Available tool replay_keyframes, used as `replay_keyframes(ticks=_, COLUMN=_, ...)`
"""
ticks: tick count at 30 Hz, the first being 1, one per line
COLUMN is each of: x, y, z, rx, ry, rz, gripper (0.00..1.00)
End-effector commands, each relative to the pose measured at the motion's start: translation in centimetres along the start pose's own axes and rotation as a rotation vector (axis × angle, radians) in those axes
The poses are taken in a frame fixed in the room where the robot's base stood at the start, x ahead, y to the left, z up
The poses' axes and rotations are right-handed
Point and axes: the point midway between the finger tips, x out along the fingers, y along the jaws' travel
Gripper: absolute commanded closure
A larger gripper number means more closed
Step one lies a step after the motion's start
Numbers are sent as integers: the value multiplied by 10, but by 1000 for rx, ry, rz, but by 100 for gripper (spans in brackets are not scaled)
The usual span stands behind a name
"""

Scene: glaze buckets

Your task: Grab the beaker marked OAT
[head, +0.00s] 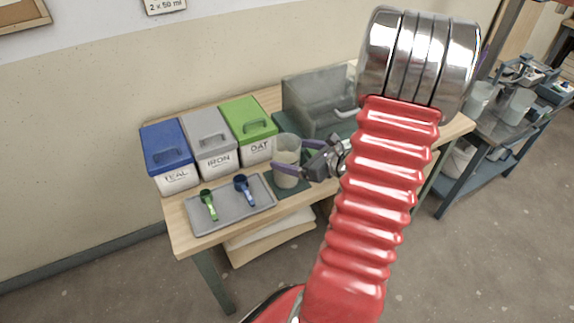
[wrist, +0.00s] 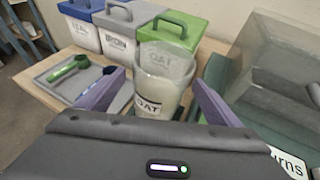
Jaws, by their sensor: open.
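The beaker marked OAT (wrist: 158,88) is a translucent, pale cup with a dark-lettered white label. It stands upright in front of the green-lidded OAT bin, and in the head view the beaker (head: 286,158) stands on a dark green mat. My gripper (wrist: 150,88) is open, with its purple fingers on either side of the beaker in the wrist view. In the head view my gripper (head: 300,163) reaches the beaker from the right. Whether the fingers touch it I cannot tell.
Bins marked TEAL (head: 168,157), IRON (head: 210,142) and OAT (head: 248,130) stand at the back left. A grey tray (head: 232,220) holds a green scoop (head: 208,205) and a blue scoop (head: 244,190). A clear-sided box (head: 310,98) stands behind, right of the bins.

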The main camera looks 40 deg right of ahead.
Motion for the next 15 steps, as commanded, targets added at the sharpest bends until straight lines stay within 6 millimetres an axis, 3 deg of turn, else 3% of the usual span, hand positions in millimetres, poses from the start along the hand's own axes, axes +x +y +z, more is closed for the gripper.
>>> replay_keyframes(ticks=5, x=15, y=1, z=0, rx=0, ry=1, rz=2, gripper=13)
replay_keyframes(ticks=15, x=16, y=1, z=0, rx=0, ry=1, rz=1, gripper=13)
